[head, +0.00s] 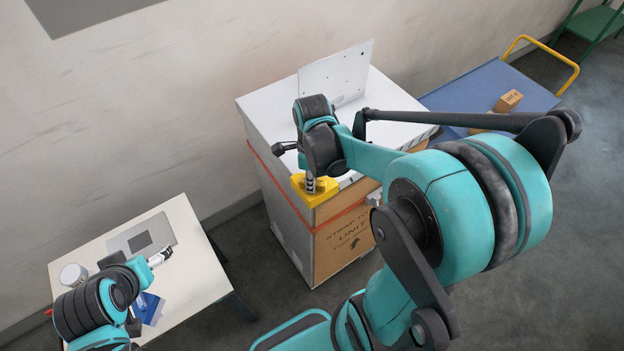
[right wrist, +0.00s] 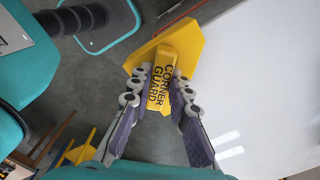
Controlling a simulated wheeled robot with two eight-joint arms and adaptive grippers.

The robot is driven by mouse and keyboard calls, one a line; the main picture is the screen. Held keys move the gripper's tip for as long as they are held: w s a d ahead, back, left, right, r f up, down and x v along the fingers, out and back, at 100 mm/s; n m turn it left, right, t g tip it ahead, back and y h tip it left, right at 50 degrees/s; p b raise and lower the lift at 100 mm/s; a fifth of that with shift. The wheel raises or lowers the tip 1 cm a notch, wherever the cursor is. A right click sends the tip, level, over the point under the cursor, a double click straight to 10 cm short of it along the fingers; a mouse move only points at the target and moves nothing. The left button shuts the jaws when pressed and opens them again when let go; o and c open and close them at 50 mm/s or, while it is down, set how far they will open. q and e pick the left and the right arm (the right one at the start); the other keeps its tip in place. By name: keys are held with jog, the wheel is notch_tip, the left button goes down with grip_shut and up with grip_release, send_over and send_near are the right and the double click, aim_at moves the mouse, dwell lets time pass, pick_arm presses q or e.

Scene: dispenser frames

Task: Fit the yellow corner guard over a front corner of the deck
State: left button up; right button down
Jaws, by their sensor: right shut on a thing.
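The yellow corner guard (head: 325,192) is at the near left corner of the white deck (head: 385,105), the top of a tall boxed unit. In the right wrist view the guard (right wrist: 195,45) shows its raised rib lettered "CORNER GUARD". My right gripper (head: 312,182) is shut on that rib, one finger on each side, as the right wrist view (right wrist: 160,88) shows. The guard overlaps the corner in both views; I cannot tell whether it rests fully down on it. My left gripper (head: 160,257) is over the small table, its jaw state unclear.
A white panel (head: 335,75) stands at the back of the deck. The small white table (head: 190,270) at left holds a grey plate (head: 125,240), a white cup (head: 73,274) and a blue item (head: 152,307). A blue trolley (head: 480,92) carries boxes (head: 508,100) behind my right arm.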

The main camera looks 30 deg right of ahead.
jog(key=shift+f+b, duration=0.35)
jog(key=shift+f, duration=0.1)
jog(key=c, duration=1.3)
grip_release()
jog(key=shift+c, duration=0.2)
notch_tip(320, 180, up, 12)
